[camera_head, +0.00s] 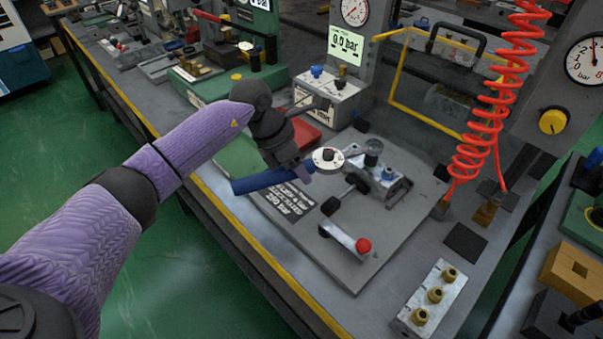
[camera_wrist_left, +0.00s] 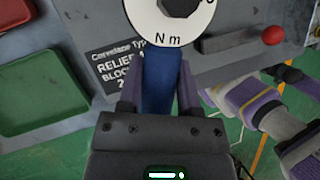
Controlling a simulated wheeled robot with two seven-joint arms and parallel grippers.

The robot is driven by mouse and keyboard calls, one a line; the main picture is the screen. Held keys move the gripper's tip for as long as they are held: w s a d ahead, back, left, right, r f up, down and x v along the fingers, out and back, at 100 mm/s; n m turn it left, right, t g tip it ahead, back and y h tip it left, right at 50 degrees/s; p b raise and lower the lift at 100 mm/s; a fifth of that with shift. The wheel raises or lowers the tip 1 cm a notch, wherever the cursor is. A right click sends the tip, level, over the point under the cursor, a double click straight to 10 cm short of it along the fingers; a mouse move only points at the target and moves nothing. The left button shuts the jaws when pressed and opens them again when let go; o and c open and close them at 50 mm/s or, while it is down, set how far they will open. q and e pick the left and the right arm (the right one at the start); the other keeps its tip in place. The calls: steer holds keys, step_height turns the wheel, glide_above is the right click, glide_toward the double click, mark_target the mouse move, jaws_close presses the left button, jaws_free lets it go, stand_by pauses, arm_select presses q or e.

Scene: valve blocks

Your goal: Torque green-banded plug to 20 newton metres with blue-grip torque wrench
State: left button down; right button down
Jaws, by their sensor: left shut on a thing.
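My left gripper (camera_head: 300,170) is shut on the blue grip of the torque wrench (camera_head: 262,181). In the left wrist view the blue grip (camera_wrist_left: 161,82) runs between the two fingers. The wrench's round white dial (camera_head: 328,158) lies just beyond the fingers; it is marked N m in the left wrist view (camera_wrist_left: 168,32), but its reading is not legible. The wrench points towards the metal valve block (camera_head: 392,188), with its far end near a dark round knob (camera_head: 373,147). I cannot make out a green band or whether the wrench is seated on a plug.
The grey board (camera_head: 320,232) carries a lever with a red ball (camera_head: 362,245). A rack with brass fittings (camera_head: 428,300) stands at the front right.

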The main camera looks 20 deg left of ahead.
arm_select(q)
steer(key=shift+w+a+m+b, duration=0.15)
steer(key=shift+w+m+b, duration=0.05)
steer(key=shift+m+b, duration=0.1)
steer(key=shift+w+a+f+b, duration=0.1)
steer(key=shift+w+a+b, duration=0.1)
steer(key=shift+b, duration=0.3)
steer(key=shift+w+a+m+g+b, duration=0.4)
steer(key=shift+w+a+m+b, duration=0.3)
steer(key=shift+b, duration=0.85)
steer(key=shift+s+d+r+n+t+p, duration=0.2)
steer(key=shift+s+d+n+p, duration=0.25)
steer(key=shift+p, duration=0.65)
steer(key=shift+s+d+r+n+t+p, duration=0.15)
steer(key=shift+s+d+n+p, duration=0.25)
steer(key=shift+p, duration=0.7)
steer(key=shift+s+d+f, duration=0.1)
steer(key=shift+s+f, duration=0.05)
